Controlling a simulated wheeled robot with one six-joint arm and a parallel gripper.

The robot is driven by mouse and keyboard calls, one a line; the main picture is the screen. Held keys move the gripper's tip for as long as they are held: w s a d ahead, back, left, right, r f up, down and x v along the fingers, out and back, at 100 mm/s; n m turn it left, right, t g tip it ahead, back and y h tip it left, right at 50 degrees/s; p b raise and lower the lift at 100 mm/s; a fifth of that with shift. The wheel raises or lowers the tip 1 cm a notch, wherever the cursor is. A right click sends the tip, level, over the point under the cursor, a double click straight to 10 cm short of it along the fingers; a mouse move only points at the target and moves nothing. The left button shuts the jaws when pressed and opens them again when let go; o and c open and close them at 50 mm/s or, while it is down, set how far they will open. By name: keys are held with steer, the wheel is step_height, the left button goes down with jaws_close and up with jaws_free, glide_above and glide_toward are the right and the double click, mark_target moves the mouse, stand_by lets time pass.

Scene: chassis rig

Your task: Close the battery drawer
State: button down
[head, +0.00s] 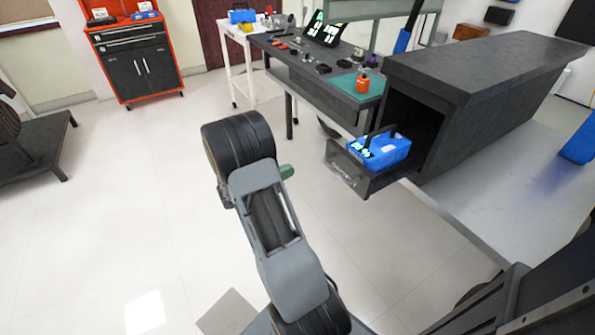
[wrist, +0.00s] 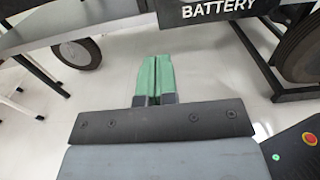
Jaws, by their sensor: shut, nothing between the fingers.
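The battery drawer (head: 352,172) sticks out of the dark chassis box (head: 445,90) at the right of the head view, pulled open. A blue battery (head: 382,150) with a black handle sits in it. In the wrist view the drawer front (wrist: 212,10), marked BATTERY, shows at the top edge, cut off by the frame. My gripper (wrist: 156,62) has green fingers that are together and empty. It points toward the floor below and left of the drawer front, apart from it. In the head view only a green bit of the gripper (head: 286,171) shows beside my arm.
A dark workbench (head: 310,72) with tools and a green mat (head: 350,82) stands behind the drawer. An orange bottle (head: 362,84) is on it. Wheels (wrist: 78,52) show under the chassis in the wrist view.

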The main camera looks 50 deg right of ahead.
steer(key=b+x, duration=0.2)
steer(key=x, duration=1)
steer(key=shift+d, duration=0.25)
steer(key=shift+s, duration=0.15)
steer(key=shift+d, duration=0.15)
